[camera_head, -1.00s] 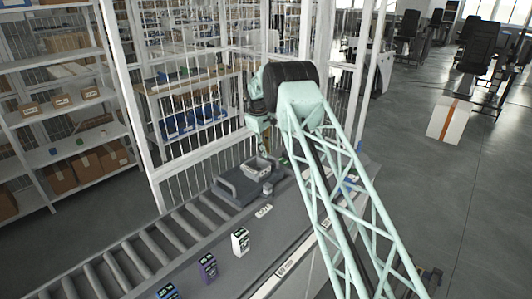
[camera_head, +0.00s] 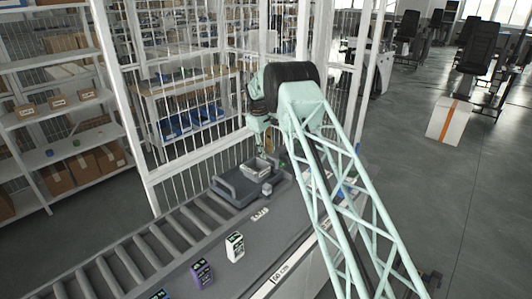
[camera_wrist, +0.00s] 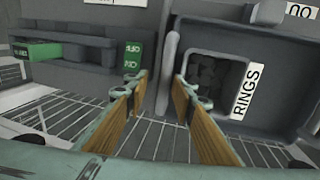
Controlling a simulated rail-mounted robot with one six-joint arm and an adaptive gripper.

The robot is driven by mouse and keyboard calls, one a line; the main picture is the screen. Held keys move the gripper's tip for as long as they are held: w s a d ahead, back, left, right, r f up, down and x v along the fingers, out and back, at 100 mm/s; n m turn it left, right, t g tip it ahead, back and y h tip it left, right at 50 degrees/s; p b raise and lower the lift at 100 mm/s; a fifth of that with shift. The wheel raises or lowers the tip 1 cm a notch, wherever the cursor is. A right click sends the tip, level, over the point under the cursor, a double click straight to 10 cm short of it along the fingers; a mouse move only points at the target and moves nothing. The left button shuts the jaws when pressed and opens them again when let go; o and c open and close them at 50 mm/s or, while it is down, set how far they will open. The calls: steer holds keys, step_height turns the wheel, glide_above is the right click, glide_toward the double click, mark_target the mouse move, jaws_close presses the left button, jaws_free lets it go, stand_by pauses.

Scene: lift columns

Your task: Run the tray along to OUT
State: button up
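In the head view a small grey tray (camera_head: 257,169) sits in a dark grey carrier (camera_head: 230,193) at the far end of the bench-like conveyor. In the wrist view a tray (camera_wrist: 204,54) with a white RINGS label and a dark inside stands at the right. My gripper (camera_wrist: 158,84) is open, with its two fingers spread and a light upright edge of the tray's side in the gap beyond the tips. I cannot tell whether the fingers touch it. In the head view my gripper (camera_head: 263,147) hangs close above the tray, partly hidden by my arm.
Rollers (camera_head: 135,258) run along the left. A wire fence (camera_head: 190,160) stands behind.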

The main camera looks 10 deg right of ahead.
steer(key=shift+a, duration=0.1)
steer(key=shift+s+a+r, duration=0.1)
steer(key=shift+r, duration=0.4)
step_height(320, 180, up, 11)
steer(key=s+a, duration=0.1)
steer(key=shift+s+a, duration=0.15)
steer(key=shift+a, duration=0.2)
steer(key=shift+f, duration=0.15)
stand_by(0.3)
